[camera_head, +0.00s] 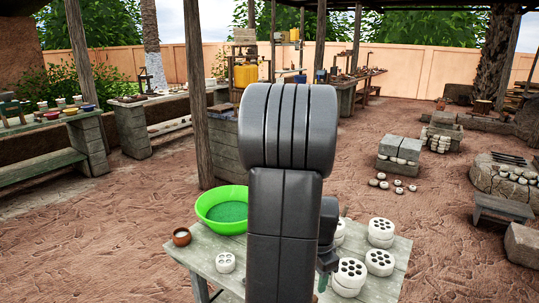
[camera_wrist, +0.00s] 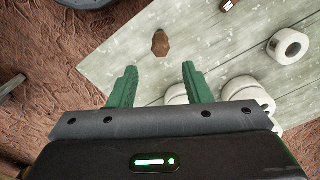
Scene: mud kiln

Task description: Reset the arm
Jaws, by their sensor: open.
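My gripper (camera_wrist: 159,70) shows in the wrist view with its two green fingers spread wide and nothing between them. It is above the grey-green wooden table (camera_wrist: 120,62). A small brown lump (camera_wrist: 160,43) lies on the table beyond the fingertips. In the head view my arm stands upright in the middle and hides part of the table (camera_head: 185,249); the gripper is mostly hidden there.
A wooden post (camera_head: 197,100) stands behind. Stone blocks (camera_head: 401,148) and a low stool (camera_head: 503,208) are right. Open ground lies left.

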